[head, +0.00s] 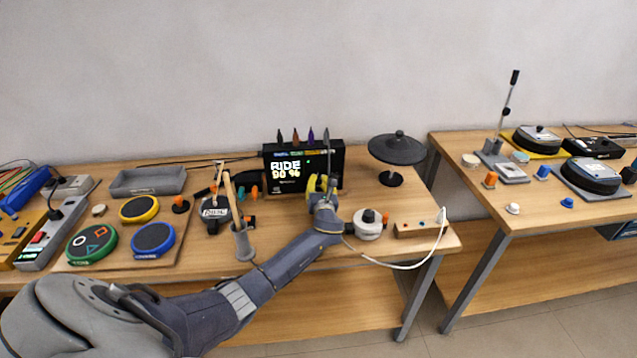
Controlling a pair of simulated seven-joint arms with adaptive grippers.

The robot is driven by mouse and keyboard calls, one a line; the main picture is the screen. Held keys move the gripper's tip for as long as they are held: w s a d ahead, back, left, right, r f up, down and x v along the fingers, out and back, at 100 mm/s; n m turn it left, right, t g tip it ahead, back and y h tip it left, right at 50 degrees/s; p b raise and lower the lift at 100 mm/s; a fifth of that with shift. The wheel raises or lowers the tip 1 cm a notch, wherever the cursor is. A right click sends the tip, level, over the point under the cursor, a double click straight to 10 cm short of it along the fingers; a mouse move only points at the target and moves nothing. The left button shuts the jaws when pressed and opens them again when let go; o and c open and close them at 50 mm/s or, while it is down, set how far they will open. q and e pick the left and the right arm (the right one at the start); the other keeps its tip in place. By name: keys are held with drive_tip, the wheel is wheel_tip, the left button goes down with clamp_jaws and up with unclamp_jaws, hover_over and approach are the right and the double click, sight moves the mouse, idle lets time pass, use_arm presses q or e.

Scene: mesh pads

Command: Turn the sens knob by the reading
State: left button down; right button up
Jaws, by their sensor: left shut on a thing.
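The black drum module (332,156) stands at the back of the left table. Its lit screen (286,171) shows "RIDE" and a percent reading that looks like 90 %, though the first digit is small and blurred. My left gripper (322,184) is at the lower right of the module's front, shut on what appears to be the sens knob. The fingers and wrist hide the knob, so its pointer and label cannot be read. My right gripper is not in view.
Round pads (153,238) lie on a board at the left. A cup with drumsticks (243,245) stands close to my left forearm. A white round device (368,226) is right of my wrist, with a dark cymbal (397,149) behind. A second table (450,150) stands right, across a gap.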

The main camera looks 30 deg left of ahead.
use_arm(q)
drive_tip(key=shift+w+r, duration=0.1)
drive_tip(key=shift+r, duration=0.25)
idle(0.3)
drive_tip(key=c, duration=1.6)
unclamp_jaws()
drive_tip(key=shift+c, duration=0.2)
drive_tip(key=shift+o, duration=0.9)
drive_tip(key=shift+f, duration=0.15)
drive_tip(key=shift+s+d+f, duration=0.15)
drive_tip(key=shift+s+d, duration=0.25)
drive_tip(key=shift+s, duration=0.15)
drive_tip(key=v, duration=1)
drive_tip(key=shift+s+d, duration=0.25)
drive_tip(key=shift+s, duration=0.05)
